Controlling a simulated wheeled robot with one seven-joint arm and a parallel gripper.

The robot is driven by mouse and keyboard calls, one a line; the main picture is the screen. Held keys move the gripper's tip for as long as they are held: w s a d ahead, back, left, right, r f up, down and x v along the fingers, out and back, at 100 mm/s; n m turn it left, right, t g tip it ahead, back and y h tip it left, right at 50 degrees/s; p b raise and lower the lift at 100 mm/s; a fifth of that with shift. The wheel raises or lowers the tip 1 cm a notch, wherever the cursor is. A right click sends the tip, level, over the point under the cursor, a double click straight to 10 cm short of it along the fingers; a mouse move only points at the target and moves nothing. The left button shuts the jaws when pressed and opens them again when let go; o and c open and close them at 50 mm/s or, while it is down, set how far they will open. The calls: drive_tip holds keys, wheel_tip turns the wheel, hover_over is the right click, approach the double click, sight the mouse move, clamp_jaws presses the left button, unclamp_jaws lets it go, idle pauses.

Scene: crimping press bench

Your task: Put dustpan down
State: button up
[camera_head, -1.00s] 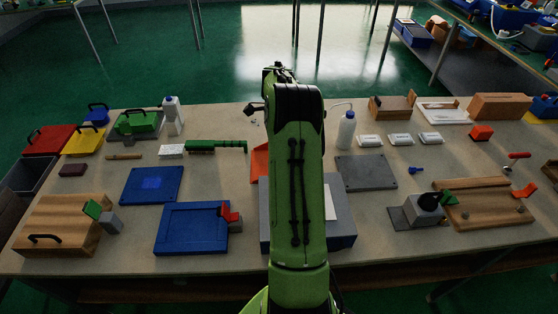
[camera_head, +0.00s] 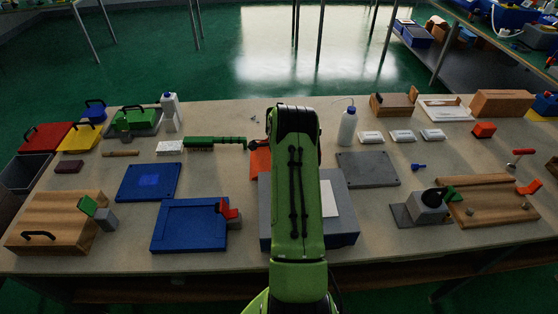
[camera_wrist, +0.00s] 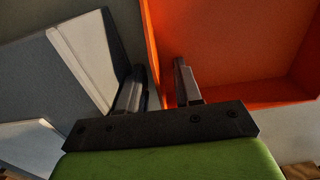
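The orange dustpan (camera_head: 260,161) is on the bench, left of my arm, which hides much of it. In the wrist view, the dustpan (camera_wrist: 235,50) fills the upper right, with its inner floor and side walls showing. My gripper (camera_wrist: 157,85) has its two fingers apart, with a gap between them. The dustpan's left wall edge runs down toward this gap, one finger on each side in the picture. I cannot tell whether the fingers touch the wall.
A green-handled brush (camera_head: 215,143) lies just left of the dustpan. A grey box with a white sheet (camera_head: 330,200) is in front and right, partly under my arm. A wash bottle (camera_head: 347,127) stands behind right. The blue plate (camera_head: 149,182) lies left.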

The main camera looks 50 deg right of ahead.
clamp_jaws()
drive_tip(key=shift+r, duration=0.15)
